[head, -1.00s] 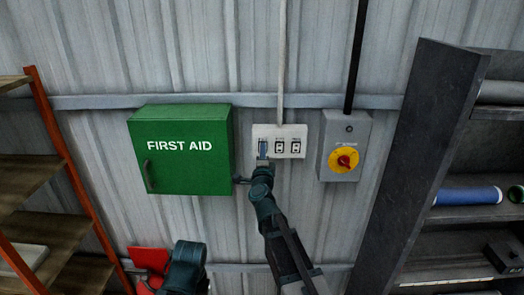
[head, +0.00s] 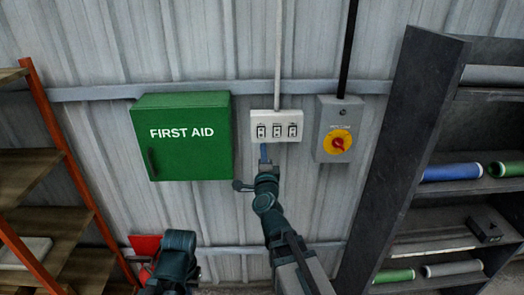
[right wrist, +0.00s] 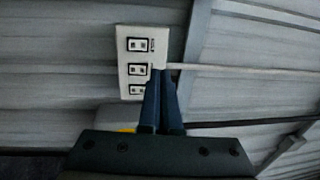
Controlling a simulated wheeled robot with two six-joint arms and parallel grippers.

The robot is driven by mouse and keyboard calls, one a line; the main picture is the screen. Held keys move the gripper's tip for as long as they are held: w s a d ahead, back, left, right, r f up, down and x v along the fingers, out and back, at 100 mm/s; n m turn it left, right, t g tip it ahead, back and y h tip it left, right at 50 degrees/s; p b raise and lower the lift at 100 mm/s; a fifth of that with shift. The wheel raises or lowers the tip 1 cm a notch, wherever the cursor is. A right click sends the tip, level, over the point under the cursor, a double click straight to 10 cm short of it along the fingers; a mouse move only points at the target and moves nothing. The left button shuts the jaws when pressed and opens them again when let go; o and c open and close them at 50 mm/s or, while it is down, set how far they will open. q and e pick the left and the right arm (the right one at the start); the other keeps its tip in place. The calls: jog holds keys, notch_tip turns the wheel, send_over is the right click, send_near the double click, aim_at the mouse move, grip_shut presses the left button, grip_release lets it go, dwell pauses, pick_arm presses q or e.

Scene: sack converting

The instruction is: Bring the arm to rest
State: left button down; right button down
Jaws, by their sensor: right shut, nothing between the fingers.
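My right gripper (head: 264,152) is just below the white switch panel (head: 276,126) on the wall, its fingers together and empty. In the right wrist view the shut fingers (right wrist: 161,80) overlap the edge of the panel (right wrist: 135,62), which carries a row of three switches. In the head view a gap shows between the fingertips and the panel's lower edge. Part of my left arm (head: 172,262) shows at the bottom of the head view; its gripper is not seen.
A green first aid box (head: 190,160) hangs left of the panel. A grey isolator with a red and yellow knob (head: 338,142) is to its right. An orange-framed shelf (head: 62,145) stands left, a dark shelf rack (head: 415,130) right. Bare corrugated wall lies below.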

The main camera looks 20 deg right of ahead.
jog(key=s+a+f+n+g+y+b, duration=0.1)
jog(key=s+a+f+n+g+y, duration=0.2)
jog(key=a+f+n, duration=0.4)
jog(key=s+a+f+n+g+y+b, duration=0.15)
jog(key=a+f+n+y, duration=0.25)
jog(key=a, duration=0.4)
jog(key=s+a+f+n+g+y, duration=0.2)
jog(key=a+f+n+g+y, duration=0.2)
jog(key=a+f+n, duration=0.3)
jog(key=s+a+f+n+g+h+b, duration=0.2)
jog(key=s+f+n+g+h, duration=0.15)
jog(key=s+f+g, duration=0.45)
jog(key=s+d+f+n+g+h, duration=0.1)
jog(key=s+d+f, duration=0.1)
jog(key=s, duration=0.3)
jog(key=s+d+f+n+g+h, duration=0.1)
jog(key=s+d+n+h, duration=0.1)
jog(key=s, duration=0.4)
jog(key=shift+s+d+f+b, duration=0.3)
jog(key=shift+d+f+b, duration=0.1)
jog(key=shift+d, duration=0.35)
jog(key=shift+w+n, duration=0.1)
jog(key=shift+n, duration=0.15)
